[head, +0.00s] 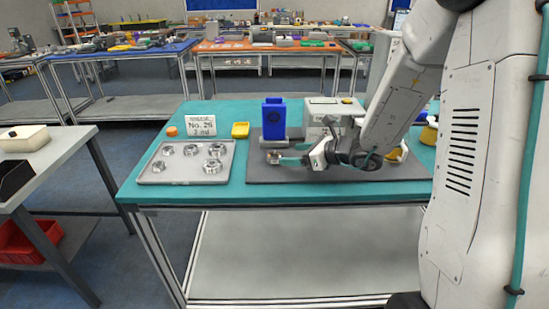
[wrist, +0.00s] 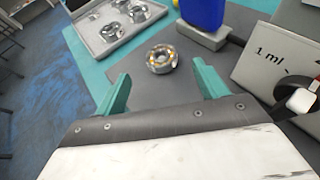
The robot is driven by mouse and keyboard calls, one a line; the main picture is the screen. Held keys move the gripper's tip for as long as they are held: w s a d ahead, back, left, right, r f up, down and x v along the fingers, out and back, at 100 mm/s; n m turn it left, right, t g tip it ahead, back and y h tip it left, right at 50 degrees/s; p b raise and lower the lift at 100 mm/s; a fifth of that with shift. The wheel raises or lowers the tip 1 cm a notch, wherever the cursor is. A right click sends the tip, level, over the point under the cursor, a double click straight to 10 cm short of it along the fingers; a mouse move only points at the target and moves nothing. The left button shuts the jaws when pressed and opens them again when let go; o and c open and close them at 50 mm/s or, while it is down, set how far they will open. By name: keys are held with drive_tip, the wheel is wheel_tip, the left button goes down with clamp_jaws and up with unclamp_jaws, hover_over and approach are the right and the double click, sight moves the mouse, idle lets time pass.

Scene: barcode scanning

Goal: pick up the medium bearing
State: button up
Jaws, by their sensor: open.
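A metal ring-shaped bearing (wrist: 162,59) lies on the dark grey mat, in front of the blue block, in the wrist view. In the head view it shows small and partly hidden by my gripper (head: 285,160). My gripper (wrist: 158,90) is open and empty, its two teal fingers apart, with the bearing ahead of and between their tips. I cannot tell its size class for certain. Several other bearings (head: 215,150) of different sizes lie in the grey tray (head: 150,178) at the left of the table.
A blue block (head: 273,118) stands on a grey base behind the bearing. A pale box (wrist: 268,62) marked "1 ml" is at the right. A sign (head: 200,125), a yellow dish (head: 240,130) and an orange piece (head: 172,131) stand behind the tray. Bare mat (head: 300,177) lies in front.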

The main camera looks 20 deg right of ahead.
sight(281, 155)
drive_tip(key=x, duration=0.6)
drive_tip(key=shift+s+d+f, duration=0.1)
drive_tip(key=shift+f, duration=0.1)
drive_tip(key=c, duration=1.3)
drive_tip(key=shift+o, duration=0.2)
